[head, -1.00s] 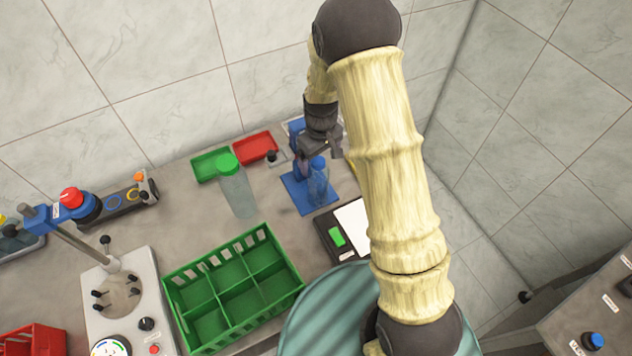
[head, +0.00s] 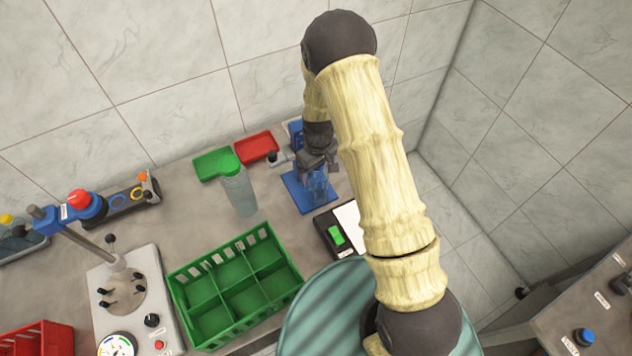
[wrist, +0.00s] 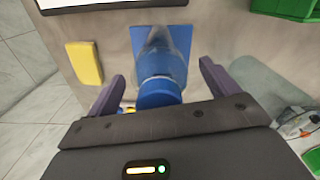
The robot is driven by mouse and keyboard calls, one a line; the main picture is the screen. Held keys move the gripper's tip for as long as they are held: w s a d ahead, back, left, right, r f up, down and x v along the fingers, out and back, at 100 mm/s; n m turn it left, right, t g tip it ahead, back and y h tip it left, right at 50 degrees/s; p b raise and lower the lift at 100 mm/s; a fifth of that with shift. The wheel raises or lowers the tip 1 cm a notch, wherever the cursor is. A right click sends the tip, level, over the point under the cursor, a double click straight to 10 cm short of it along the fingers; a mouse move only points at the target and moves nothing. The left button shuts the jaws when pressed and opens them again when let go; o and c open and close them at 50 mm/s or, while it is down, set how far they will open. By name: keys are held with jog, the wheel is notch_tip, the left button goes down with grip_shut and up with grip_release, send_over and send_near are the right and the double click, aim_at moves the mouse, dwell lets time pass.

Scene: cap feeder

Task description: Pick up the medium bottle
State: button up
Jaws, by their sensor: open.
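A clear blue bottle (head: 318,188) stands upright on a blue base plate (head: 294,192); I cannot be sure from size alone that it is the medium one. In the wrist view its blue cap (wrist: 158,93) faces me, with the body beyond it over the blue plate (wrist: 180,36). My gripper (head: 320,165) is open, right above the bottle. In the wrist view my gripper (wrist: 162,76) has one finger on each side of the cap, with gaps. In the head view the gripper hides the cap. A larger clear bottle with a green cap (head: 229,165) stands to the left.
Green (head: 212,164) and red (head: 257,147) trays lie at the back. A green divided crate (head: 288,290) stands in front. A black device with a green display (head: 337,235) is at the front right. A yellow block (wrist: 84,63) lies near the blue plate.

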jog(key=shift+c, duration=0.2)
grip_shut()
dwell(0.4)
jog(key=shift+r, duration=0.15)
notch_tip(320, 180, up, 10)
jog(key=b, duration=0.3)
dwell(0.7)
